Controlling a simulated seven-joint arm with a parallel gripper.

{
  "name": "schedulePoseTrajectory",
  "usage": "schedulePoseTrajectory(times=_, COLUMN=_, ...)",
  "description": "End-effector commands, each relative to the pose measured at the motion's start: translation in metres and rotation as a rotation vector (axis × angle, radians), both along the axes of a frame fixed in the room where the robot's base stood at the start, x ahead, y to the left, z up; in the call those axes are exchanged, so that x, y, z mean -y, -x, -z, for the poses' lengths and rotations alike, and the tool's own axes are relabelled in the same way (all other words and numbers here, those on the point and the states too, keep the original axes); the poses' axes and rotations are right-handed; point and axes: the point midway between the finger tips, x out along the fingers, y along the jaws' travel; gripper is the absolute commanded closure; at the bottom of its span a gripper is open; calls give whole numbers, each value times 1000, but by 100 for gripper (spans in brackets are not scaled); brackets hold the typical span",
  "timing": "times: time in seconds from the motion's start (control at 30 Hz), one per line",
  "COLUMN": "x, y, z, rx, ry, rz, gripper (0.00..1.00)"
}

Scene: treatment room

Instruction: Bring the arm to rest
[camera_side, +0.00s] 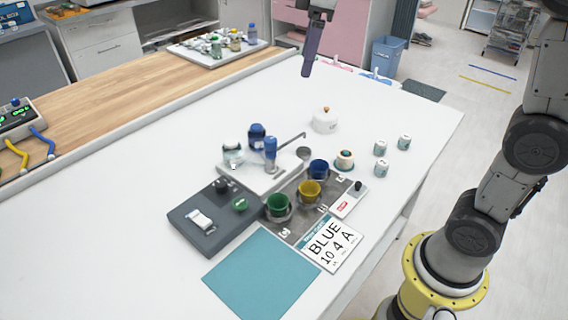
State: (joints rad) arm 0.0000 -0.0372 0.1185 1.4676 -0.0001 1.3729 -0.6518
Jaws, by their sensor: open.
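My gripper (308,70) hangs at the top middle of the side view, above the far part of the white table (120,215). It points downward, well clear of the things on the table. I see it edge-on, so its fingers overlap into one dark purple-grey shape. Nothing shows held in it. The top of my wrist is cut off by the frame's upper edge. My arm's lower links stand at the right, beside the table.
Green (279,205), yellow (309,191) and blue (318,169) cups stand mid-table near a card reading BLUE 10 4 A (331,243). A dark grey device (214,218), a teal mat (262,275), a white lidded pot (325,122) and several small jars (381,168) surround them. The table's left is clear.

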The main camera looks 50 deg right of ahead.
Motion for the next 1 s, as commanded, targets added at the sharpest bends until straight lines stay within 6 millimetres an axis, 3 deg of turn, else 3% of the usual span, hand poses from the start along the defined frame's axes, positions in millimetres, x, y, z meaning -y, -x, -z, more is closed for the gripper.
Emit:
schedulePoseTrajectory(times=0.03, x=0, y=23, z=-6, rx=30, ry=-5, rz=21, gripper=27)
schedulePoseTrajectory(times=0.23, x=0, y=101, z=-2, rx=133, ry=-41, rz=139, gripper=27)
schedulePoseTrajectory(times=0.37, x=0, y=148, z=20, rx=191, ry=-77, rz=238, gripper=27)
schedulePoseTrajectory(times=0.5, x=0, y=187, z=56, rx=239, ry=-125, rz=353, gripper=27)
schedulePoseTrajectory(times=0.63, x=0, y=209, z=91, rx=256, ry=-167, rz=459, gripper=27)
schedulePoseTrajectory(times=0.77, x=0, y=216, z=118, rx=240, ry=-199, rz=556, gripper=27)
schedulePoseTrajectory(times=1.0, x=0, y=210, z=115, rx=265, ry=-227, rz=608, gripper=27)
